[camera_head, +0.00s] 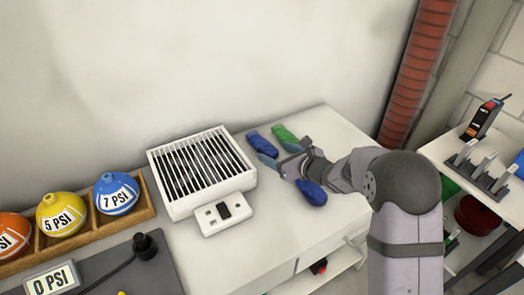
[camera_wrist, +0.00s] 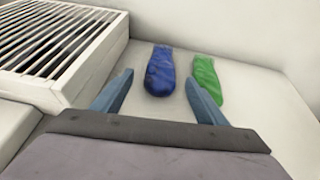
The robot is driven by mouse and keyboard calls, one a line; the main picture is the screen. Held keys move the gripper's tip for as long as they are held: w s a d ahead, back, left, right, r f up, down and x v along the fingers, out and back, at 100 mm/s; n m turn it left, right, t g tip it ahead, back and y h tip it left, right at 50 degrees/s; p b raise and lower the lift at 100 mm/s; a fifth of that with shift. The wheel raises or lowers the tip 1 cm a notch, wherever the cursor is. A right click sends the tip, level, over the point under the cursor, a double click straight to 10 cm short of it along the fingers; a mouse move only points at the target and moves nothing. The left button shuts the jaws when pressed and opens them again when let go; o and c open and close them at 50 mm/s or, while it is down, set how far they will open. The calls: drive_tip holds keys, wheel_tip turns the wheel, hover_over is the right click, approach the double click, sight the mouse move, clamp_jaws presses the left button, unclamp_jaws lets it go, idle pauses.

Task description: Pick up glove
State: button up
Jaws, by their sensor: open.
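A long, soft-looking blue item (camera_head: 263,143), which may be a glove, lies on the white counter top near the wall. In the wrist view this blue item (camera_wrist: 160,72) lies ahead, in line with the gap between my fingers. A similar green item (camera_head: 286,135) lies just right of it; in the wrist view the green item (camera_wrist: 207,78) is partly behind the right finger. Another blue item (camera_head: 311,192) lies nearer the counter's front edge, beside my wrist. My gripper (camera_head: 279,153) is open and empty, with its blue-grey fingertips (camera_wrist: 158,80) just short of the farther blue item.
A white slatted box (camera_head: 165,185) stands left of my gripper, close to the left finger. Coloured PSI balls (camera_head: 116,194) sit in a wooden rack further left. The wall rises behind the items. The counter top right of the green item is clear.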

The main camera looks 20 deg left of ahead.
sight(267, 147)
drive_tip(key=shift+r+p+x, duration=0.2)
drive_tip(key=shift+p+x, duration=0.6)
drive_tip(key=shift+x, duration=3)
drive_tip(key=shift+w, duration=0.15)
drive_tip(key=c, duration=1.1)
